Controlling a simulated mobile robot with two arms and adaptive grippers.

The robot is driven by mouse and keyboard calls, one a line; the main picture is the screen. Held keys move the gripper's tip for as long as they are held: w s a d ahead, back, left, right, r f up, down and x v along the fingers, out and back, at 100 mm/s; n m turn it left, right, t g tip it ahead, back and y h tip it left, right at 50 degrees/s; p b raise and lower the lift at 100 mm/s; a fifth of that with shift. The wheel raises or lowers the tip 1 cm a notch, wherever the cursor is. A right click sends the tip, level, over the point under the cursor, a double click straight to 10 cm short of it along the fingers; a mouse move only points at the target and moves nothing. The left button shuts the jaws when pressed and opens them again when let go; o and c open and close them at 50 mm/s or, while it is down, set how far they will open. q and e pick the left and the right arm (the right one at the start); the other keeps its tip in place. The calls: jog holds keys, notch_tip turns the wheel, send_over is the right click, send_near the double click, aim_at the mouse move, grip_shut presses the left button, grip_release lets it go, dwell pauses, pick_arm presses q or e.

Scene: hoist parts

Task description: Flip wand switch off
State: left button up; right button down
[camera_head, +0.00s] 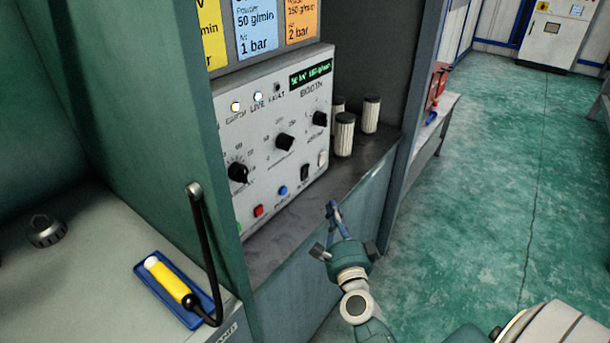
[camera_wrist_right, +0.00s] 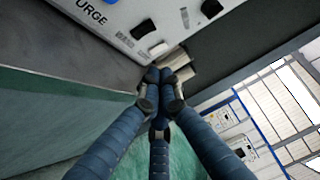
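A grey control panel (camera_head: 275,125) labelled BOOTH stands in the green cabinet. My right gripper (camera_head: 333,207) is in front of the ledge, below and apart from the rockers. Its blue fingers (camera_wrist_right: 160,75) come together at the tips with nothing visible between them. My left gripper is out of view.
Ribbed white cylinders (camera_head: 344,134) stand on the ledge (camera_head: 290,225) right of the panel. Black knobs (camera_head: 285,142), a red button (camera_head: 258,211) and a blue button (camera_head: 283,190) are on the panel. A yellow tool (camera_head: 168,280) lies on a blue tray (camera_head: 154,263) at lower left, beside a black hose.

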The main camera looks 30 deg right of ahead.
aim_at(306, 173)
jog(key=x, duration=0.9)
jog(key=shift+w+d+r+p, duration=0.15)
jog(key=shift+r+p, duration=0.1)
jog(key=shift+p, duration=0.15)
jog(key=w, duration=0.3)
jog(key=shift+w+a+r, duration=0.15)
jog(key=shift+w+a, duration=0.15)
jog(key=shift+a, duration=0.05)
jog(key=shift+w+a, duration=0.25)
jog(key=shift+w, duration=0.2)
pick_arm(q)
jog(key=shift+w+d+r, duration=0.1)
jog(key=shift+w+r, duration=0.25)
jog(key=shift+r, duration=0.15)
